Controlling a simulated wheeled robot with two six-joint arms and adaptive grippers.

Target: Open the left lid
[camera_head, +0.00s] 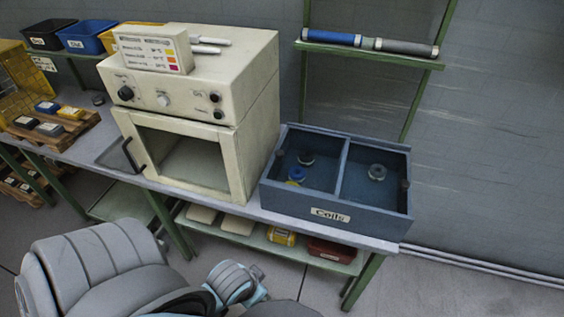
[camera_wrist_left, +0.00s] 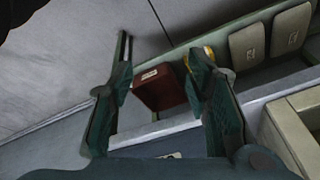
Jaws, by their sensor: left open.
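No part is marked as the left lid, and I cannot tell which one it is. The cream cabinet (camera_head: 222,90) stands on the bench with a dark handle (camera_head: 131,154) at the left of its windowed front. The blue coils box (camera_head: 330,217) stands right of it, open-topped, with two compartments holding a few coils. My left gripper (camera_wrist_left: 158,55) is open and empty in the left wrist view, its fingers apart in front of the lower shelf. In the head view only grey parts of my arm show at the bottom; the fingers are not clear there. My right gripper is not in view.
A labelled box (camera_head: 153,49) lies on the cabinet. Under the bench are a red box (camera_head: 331,251), also in the wrist view (camera_wrist_left: 160,88), a yellow container (camera_head: 281,236) and beige blocks (camera_head: 238,224). A wall shelf (camera_head: 370,54) holds rolls. Floor right of the bench is clear.

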